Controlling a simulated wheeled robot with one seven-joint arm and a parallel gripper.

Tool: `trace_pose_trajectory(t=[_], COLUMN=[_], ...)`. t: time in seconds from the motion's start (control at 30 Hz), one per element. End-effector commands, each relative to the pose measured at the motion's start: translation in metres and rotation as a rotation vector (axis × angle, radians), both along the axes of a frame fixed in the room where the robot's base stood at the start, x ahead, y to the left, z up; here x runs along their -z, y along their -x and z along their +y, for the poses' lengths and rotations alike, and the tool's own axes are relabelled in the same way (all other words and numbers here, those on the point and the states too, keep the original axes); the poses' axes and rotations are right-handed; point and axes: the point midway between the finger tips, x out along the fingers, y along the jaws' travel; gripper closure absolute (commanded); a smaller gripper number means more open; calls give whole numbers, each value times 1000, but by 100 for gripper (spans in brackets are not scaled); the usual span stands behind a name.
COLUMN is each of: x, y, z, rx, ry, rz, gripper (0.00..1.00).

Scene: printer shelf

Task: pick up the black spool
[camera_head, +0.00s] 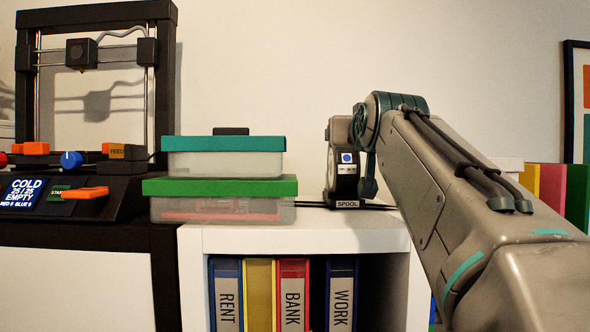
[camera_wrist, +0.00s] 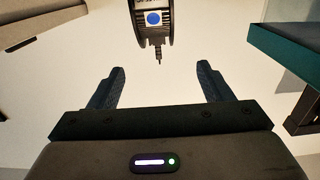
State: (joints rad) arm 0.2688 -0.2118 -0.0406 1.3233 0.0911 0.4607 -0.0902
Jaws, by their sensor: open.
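The black spool (camera_head: 346,170) stands upright on the white shelf top, just right of the stacked boxes. It has a white label with a blue dot, and a small "SPOOL" tag (camera_head: 347,204) shows at its base. In the wrist view the spool (camera_wrist: 153,32) is at the top centre, beyond the fingertips and cut off by the picture edge. My gripper (camera_wrist: 161,68) is open, with nothing between its two fingers, and the spool is apart from them. In the head view my arm comes from the right to beside the spool; the fingers cannot be made out there.
A teal-lidded box (camera_head: 223,143) sits on a green-lidded box (camera_head: 220,186) close left of the spool. A 3D printer (camera_head: 165,90) stands at far left. Binders (camera_head: 292,290) fill the shelf below. Coloured books (camera_head: 552,185) stand at right, behind my arm.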

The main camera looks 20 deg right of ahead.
Motion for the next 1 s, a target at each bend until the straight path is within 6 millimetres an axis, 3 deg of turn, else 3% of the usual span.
trace_pose_trajectory(t=[0.4,0.67,1.0], x=[-2,-1,-2], y=[-66,-84,-125], z=[-29,-32,-42], rx=[18,14,13], ry=[0,0,-1], rz=[2,2,2], gripper=[27,27,27])
